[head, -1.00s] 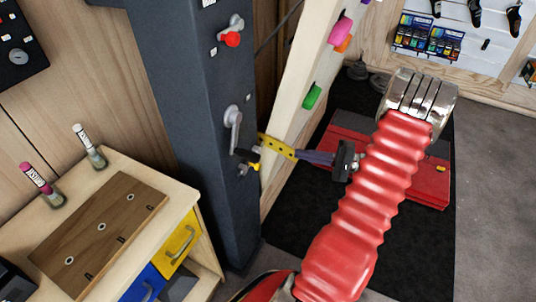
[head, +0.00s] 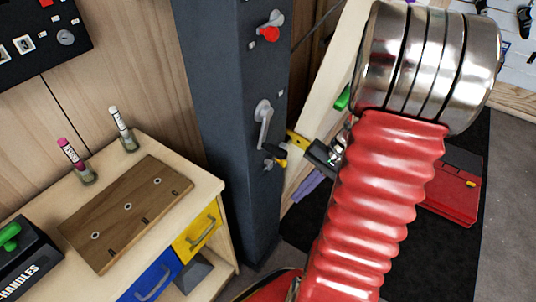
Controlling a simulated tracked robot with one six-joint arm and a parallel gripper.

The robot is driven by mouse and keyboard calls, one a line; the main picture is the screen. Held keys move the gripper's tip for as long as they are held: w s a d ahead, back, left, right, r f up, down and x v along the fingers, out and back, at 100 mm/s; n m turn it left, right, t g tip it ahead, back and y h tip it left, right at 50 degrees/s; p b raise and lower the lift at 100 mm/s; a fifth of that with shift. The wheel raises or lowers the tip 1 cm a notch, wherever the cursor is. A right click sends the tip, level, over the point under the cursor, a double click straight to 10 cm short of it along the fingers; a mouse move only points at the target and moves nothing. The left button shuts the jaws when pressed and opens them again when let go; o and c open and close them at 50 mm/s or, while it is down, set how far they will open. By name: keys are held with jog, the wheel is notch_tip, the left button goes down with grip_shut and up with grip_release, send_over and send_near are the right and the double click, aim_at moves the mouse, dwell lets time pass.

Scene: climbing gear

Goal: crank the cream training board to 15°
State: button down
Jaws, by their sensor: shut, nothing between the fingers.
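The cream training board (head: 322,88) leans beside the dark grey post (head: 222,110), mostly hidden behind my red arm. A green hold (head: 343,97) shows on it. On the post is a grey crank (head: 264,122) with its arm hanging down and a black grip (head: 270,151) at the lower end. A yellow strip (head: 297,140) shows right of the crank; no angle can be read on it. My black gripper (head: 319,154) is shut and empty, right of the crank grip and apart from it. My arm hides part of the gripper.
A red-knobbed lever (head: 270,32) sits higher on the post. At left, a bench (head: 205,182) holds a wooden plate (head: 130,212), two markers and a handle box (head: 28,262). A red case (head: 452,190) lies on the black mat at right.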

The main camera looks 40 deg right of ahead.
jog(key=a+r+n+t+h, duration=0.3)
jog(key=a+r+n+h, duration=0.4)
jog(key=a+r, duration=1.1)
jog(key=a+n, duration=0.3)
jog(key=n, duration=0.1)
jog(key=shift+w+r+n+t, duration=0.15)
jog(key=shift+r+n+t, duration=0.05)
jog(key=shift+n+t, duration=0.2)
